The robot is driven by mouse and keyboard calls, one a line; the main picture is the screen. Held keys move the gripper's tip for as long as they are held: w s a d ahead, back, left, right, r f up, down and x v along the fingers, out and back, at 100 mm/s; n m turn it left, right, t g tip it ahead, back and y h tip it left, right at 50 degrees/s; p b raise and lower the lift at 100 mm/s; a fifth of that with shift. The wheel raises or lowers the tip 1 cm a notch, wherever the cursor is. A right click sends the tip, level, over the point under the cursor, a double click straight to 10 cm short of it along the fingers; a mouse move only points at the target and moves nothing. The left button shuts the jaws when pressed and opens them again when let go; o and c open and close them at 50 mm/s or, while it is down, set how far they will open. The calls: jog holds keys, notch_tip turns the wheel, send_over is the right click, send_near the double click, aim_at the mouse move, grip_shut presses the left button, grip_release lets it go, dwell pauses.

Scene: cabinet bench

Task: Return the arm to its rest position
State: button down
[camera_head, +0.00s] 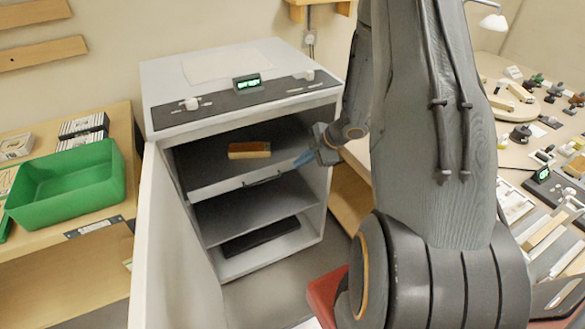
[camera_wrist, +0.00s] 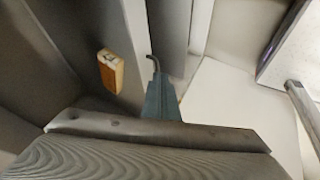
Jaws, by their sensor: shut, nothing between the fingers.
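My gripper (camera_head: 304,158) is at the right side of the open cabinet's front, with its blue-grey fingers pointing left toward the opening. The fingers are together and hold nothing; they also show in the wrist view (camera_wrist: 159,97). My arm stands across the right half of the head view and hides part of the bench behind it. The cabinet (camera_head: 240,115) is open, with its door (camera_head: 165,250) swung out to the left. A wooden block (camera_head: 249,150) lies on its upper shelf, apart from my gripper. The block also shows in the wrist view (camera_wrist: 110,72).
A dark handle (camera_head: 263,179) on the upper shelf's front edge is close to my fingers. A green bin (camera_head: 68,185) stands on the left bench. The right bench (camera_head: 500,85) holds many small parts. Open floor (camera_head: 275,290) shows before the cabinet.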

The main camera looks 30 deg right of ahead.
jog(key=shift+v, duration=1.45)
notch_tip(320, 180, up, 10)
jog(key=a+m+h, duration=0.3)
jog(key=m+h, duration=0.2)
jog(key=m, duration=0.3)
jog(key=s+a+r+m+g, duration=0.2)
jog(key=s+a+r+m, duration=0.1)
jog(key=s+a, duration=0.4)
jog(key=s+a+r+m+g, duration=0.2)
jog(key=s+a+m, duration=0.3)
jog(key=s, duration=0.7)
jog(key=shift+s+a+r+m+g, duration=0.3)
jog(key=shift+s+a+r+m, duration=0.1)
jog(key=shift+a+r, duration=0.55)
jog(key=shift+a+f, duration=0.1)
jog(key=shift+f, duration=0.05)
